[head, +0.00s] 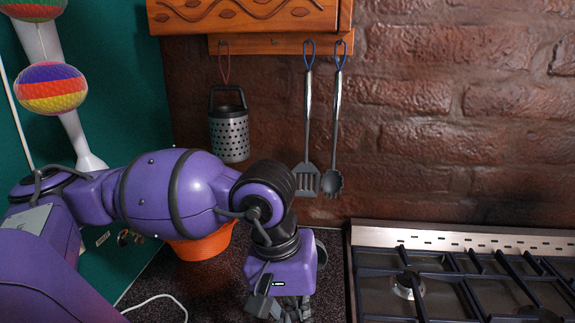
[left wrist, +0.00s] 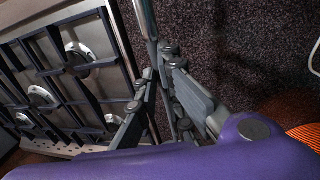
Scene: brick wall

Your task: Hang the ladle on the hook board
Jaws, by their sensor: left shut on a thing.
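The wooden hook board (head: 262,44) is on the brick wall, under a carved wooden cabinet. A grater (head: 229,135), a slotted spatula (head: 307,120) and a toothed pasta spoon (head: 335,125) hang from it by loops. My left gripper (head: 291,310) is low at the bottom of the head view, pointing down over the counter beside the hob. In the left wrist view its fingers (left wrist: 160,62) are closed around a shiny metal handle, which I take as the ladle (left wrist: 146,18). The ladle's bowl is out of view. My right gripper is not in view.
A gas hob (head: 455,275) stands on the right with a raised metal back edge. An orange pot (head: 200,245) is behind my left arm on the dark speckled counter. A white cable (head: 160,299) lies in front. The brick wall right of the hanging tools is clear.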

